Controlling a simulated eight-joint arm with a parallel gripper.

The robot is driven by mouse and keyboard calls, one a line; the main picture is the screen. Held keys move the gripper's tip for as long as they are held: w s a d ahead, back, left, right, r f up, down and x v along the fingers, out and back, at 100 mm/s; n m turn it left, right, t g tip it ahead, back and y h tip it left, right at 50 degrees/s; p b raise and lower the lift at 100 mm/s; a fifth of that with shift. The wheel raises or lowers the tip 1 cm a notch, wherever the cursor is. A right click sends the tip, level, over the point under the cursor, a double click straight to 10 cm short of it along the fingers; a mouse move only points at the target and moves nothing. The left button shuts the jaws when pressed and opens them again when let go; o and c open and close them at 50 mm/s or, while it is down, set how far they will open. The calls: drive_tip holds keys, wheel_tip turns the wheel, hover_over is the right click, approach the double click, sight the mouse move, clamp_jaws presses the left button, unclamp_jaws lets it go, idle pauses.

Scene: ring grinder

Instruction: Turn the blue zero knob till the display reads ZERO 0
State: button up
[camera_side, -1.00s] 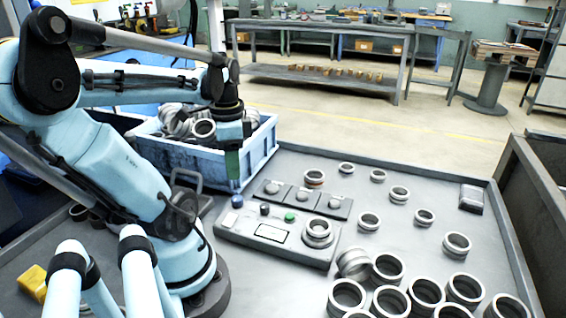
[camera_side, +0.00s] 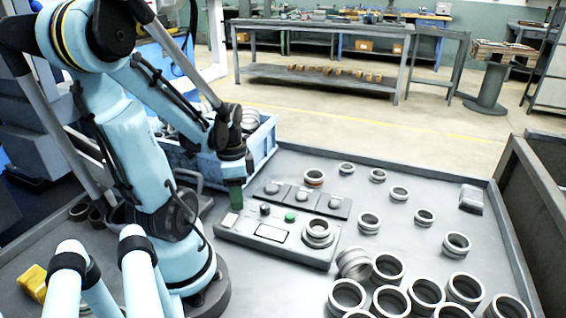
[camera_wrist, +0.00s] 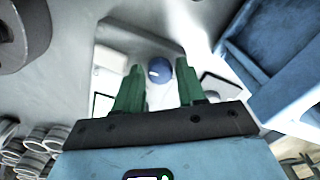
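The blue zero knob (camera_wrist: 160,70) shows in the wrist view with a pale mark on its top. It lies between the tips of the two green fingers of my gripper (camera_wrist: 159,78), which are apart with gaps beside the knob. In the side view my gripper (camera_side: 236,207) is low at the left back corner of the grey control box (camera_side: 300,255) and hides the knob. A pale rectangular display (camera_side: 271,233) is on the box's top; its reading is too small to make out.
The box also has a black knob (camera_side: 265,210), a green button (camera_side: 290,217) and a ring on a seat (camera_side: 318,233). Several loose rings cover the right front of the table. A blue bin (camera_side: 262,145) with rings stands close behind my gripper.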

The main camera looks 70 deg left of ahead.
drive_tip(key=shift+f, duration=0.1)
clamp_jaws()
idle(0.4)
drive_tip(key=n, duration=0.4)
drive_tip(key=shift+n, duration=0.3)
drive_tip(key=n, duration=0.4)
drive_tip(key=shift+n, duration=0.3)
drive_tip(key=n, duration=0.4)
drive_tip(key=shift+n, duration=2.5)
